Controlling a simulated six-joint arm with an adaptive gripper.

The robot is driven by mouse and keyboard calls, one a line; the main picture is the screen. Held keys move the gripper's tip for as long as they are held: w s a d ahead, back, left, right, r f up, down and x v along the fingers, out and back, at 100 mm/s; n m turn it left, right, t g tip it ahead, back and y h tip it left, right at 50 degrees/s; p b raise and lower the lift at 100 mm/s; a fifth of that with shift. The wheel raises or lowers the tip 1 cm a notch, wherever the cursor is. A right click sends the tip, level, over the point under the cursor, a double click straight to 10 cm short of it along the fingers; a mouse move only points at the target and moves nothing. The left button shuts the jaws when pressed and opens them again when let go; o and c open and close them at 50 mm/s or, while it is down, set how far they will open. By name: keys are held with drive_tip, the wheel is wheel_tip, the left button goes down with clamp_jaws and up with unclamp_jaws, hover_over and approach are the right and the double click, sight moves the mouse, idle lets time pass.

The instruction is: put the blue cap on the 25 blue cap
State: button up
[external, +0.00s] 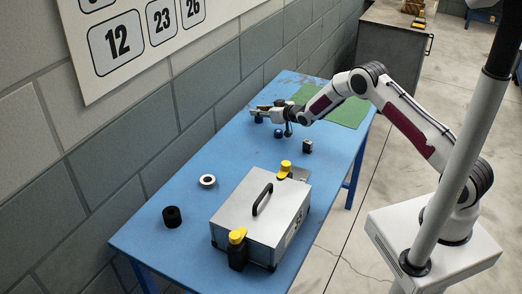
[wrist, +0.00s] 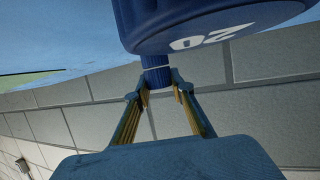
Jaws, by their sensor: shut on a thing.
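My gripper (external: 259,110) is at the far left part of the blue table, low over its wall-side edge. In the wrist view its two fingers (wrist: 159,92) are closed on a small dark blue cap (wrist: 156,76), seen between the fingertips. A larger blue cap (wrist: 215,30) fills the top of the wrist view, close to the camera, with white figures upside down that look like 20. In the external view a blue cap (external: 278,133) stands on the table beneath my wrist. I cannot read a 25 on any cap.
A white ring (external: 207,181), a black cylinder (external: 172,216) and a small dark block (external: 307,146) stand apart. A green mat (external: 345,112) lies at the far end.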

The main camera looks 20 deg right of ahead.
drive_tip(key=shift+f, duration=0.15)
drive_tip(key=o, duration=0.8)
drive_tip(key=shift+s+d+r, duration=0.2)
drive_tip(key=shift+s+r, duration=0.05)
drive_tip(key=shift+r, duration=0.05)
drive_tip(key=shift+v, duration=3.4)
